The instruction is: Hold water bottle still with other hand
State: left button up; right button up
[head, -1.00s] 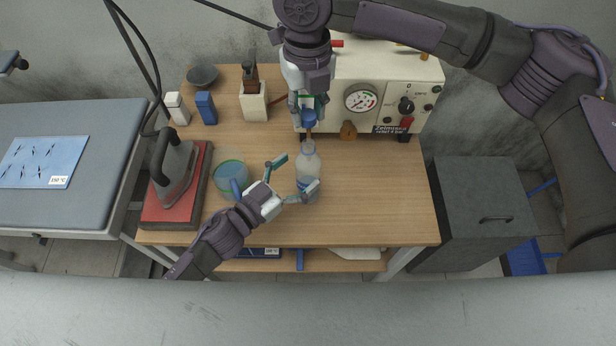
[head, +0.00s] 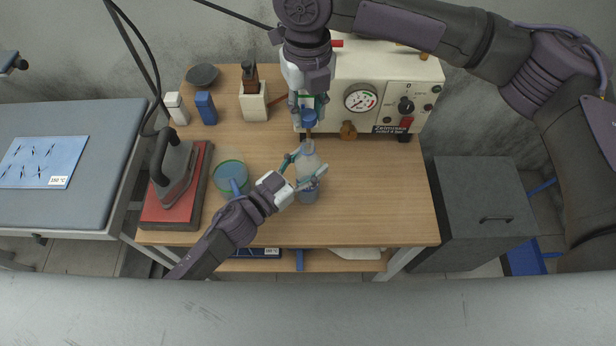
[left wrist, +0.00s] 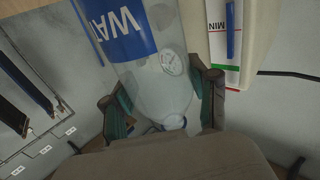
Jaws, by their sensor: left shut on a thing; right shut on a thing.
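The clear water bottle (head: 307,195) stands upright on the table. My left gripper (head: 305,168) is shut on its upper body, with a finger on either side. In the left wrist view the bottle (left wrist: 160,85) with its blue label shows between my left gripper's teal-padded fingers (left wrist: 165,102). My right gripper (head: 308,104) is above and behind the bottle's neck, shut on a small blue piece (head: 309,117). A narrow brownish part shows below that piece. I cannot tell whether it touches the neck.
A cup with blue contents (head: 230,178) stands left of the bottle, close to my left arm. An iron (head: 174,172) rests on a red pad farther left. A cream machine with a gauge (head: 385,92) stands behind. The table's right side is clear.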

pick_arm(q)
grip_shut()
pick_arm(e)
jog(key=shift+f, duration=2.45)
jog(key=shift+f, duration=0.1)
jog(key=shift+f, duration=0.8)
jog(key=shift+f, duration=0.6)
